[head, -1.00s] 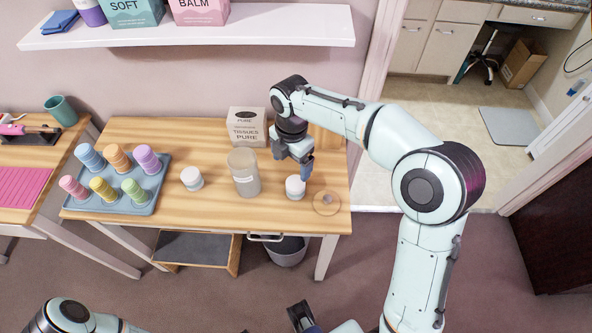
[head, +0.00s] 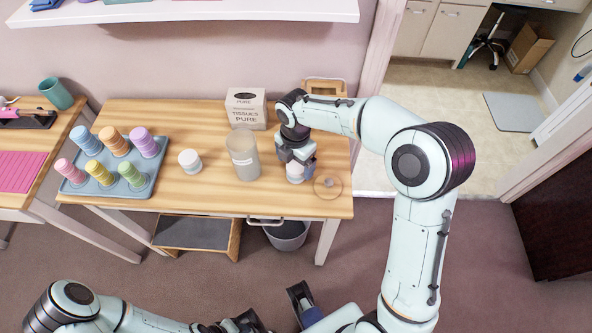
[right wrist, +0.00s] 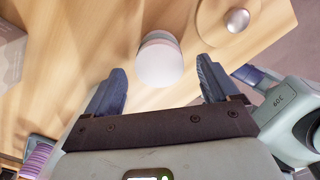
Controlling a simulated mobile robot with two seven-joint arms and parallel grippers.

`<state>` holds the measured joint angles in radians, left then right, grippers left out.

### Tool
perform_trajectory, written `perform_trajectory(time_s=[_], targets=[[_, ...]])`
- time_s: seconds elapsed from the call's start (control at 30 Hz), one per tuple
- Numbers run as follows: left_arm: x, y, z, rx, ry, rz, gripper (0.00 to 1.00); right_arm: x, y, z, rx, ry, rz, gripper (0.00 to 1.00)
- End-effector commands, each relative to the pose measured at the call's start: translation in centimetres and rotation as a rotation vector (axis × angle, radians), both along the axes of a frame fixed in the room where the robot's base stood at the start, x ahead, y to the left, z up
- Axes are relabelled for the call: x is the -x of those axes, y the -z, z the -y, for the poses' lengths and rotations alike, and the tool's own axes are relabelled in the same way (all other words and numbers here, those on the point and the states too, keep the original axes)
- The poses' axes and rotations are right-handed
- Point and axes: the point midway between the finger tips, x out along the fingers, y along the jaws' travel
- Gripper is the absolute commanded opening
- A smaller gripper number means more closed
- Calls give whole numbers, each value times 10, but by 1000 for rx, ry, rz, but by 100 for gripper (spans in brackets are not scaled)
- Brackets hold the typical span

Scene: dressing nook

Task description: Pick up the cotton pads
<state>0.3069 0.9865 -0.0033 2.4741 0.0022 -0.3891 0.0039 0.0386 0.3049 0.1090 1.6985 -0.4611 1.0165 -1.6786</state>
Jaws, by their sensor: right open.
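A short white stack that looks like the cotton pads (head: 295,178) stands upright near the table's right end, partly hidden by my right gripper (head: 296,165). In the right wrist view the white stack (right wrist: 160,60) lies between and just beyond the fingertips of my right gripper (right wrist: 160,85), with gaps on both sides. The right gripper is open and empty. A similar white round item (head: 190,161) stands further left on the table. My left gripper (head: 250,321) shows only in part at the bottom edge; its jaws cannot be made out.
A frosted jar (head: 243,157) stands left of the right gripper, with a tissue box (head: 246,107) behind. A round lid with a knob (head: 328,187) lies close at right. The table's (head: 220,203) front edge is near.

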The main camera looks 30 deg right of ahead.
Motion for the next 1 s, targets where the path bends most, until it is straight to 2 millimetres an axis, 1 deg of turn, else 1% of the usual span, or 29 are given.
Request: perform_trajectory(time_s=[0.03,0.13,0.23,0.43,0.47,0.5,0.57,0.6,0.9,1.0], targets=[[0,2,0,0,0,1,43,1,10,0,0,0,-3,88],[-1,3,0,0,0,4,43,1,20,0,1,0,-2,88],[-1,3,0,-1,-1,5,43,0,24,0,0,0,0,88],[-1,3,0,-1,-1,5,43,0,24,0,0,0,1,88],[-1,3,0,-1,-1,5,43,0,23,0,0,0,1,78],[-1,3,0,-1,-1,5,43,0,23,0,0,0,1,65],[-1,3,0,-1,-1,5,43,0,23,0,0,0,1,46],[-1,3,0,-1,-1,5,43,0,23,0,0,0,1,33],[-1,3,0,-1,-1,5,43,0,23,0,0,0,1,31],[-1,2,0,-1,-1,5,43,0,20,0,0,0,2,31]])
